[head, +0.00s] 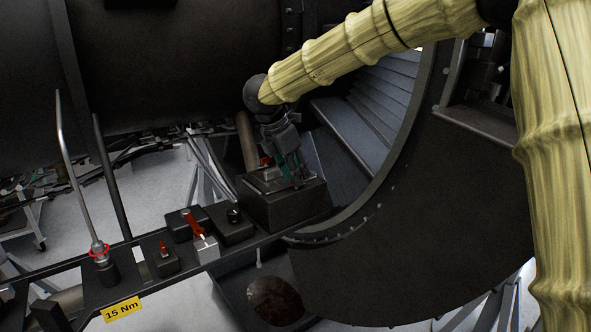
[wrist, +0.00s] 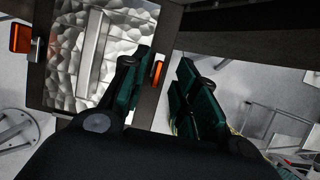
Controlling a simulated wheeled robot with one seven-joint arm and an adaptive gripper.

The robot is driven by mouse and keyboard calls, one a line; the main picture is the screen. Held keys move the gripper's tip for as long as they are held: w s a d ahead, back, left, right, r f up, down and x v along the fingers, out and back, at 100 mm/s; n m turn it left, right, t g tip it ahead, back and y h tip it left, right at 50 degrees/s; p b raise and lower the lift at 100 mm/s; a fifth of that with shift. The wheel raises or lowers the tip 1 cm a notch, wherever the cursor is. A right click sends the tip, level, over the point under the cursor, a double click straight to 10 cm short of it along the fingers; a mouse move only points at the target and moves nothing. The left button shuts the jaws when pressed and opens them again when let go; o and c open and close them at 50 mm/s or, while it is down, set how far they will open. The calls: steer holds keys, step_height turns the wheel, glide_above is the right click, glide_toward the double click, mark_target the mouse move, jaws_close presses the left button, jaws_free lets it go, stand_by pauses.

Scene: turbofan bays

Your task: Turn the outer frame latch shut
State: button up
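My gripper (head: 290,172) is over a dark box (head: 285,208) beside the curved fan duct. A dark frame around a crinkled silver panel (wrist: 118,22) lies below. One orange latch (wrist: 157,74) is at the frame's right edge, close beside the left finger and partly hidden by it. Another orange latch (wrist: 20,38) is at the frame's left edge, clear of the fingers. I cannot tell which one is the outer latch. A red piece (head: 265,160) shows on the box in the head view.
Left of the box, a dark rail carries a red-handled lever (head: 194,225), a small red switch (head: 163,248) and a tall bent rod with a red ring (head: 99,250). A yellow "15 Nm" label (head: 122,310) is in front. The duct wall (head: 430,180) closes off the right.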

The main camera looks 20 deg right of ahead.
steer(key=shift+w+f, duration=0.3)
steer(key=shift+f, duration=0.15)
steer(key=shift+s+d+r, duration=0.1)
steer(key=shift+s, duration=0.1)
steer(key=shift+c, duration=0.5)
steer(key=shift+w, duration=0.1)
jaws_close()
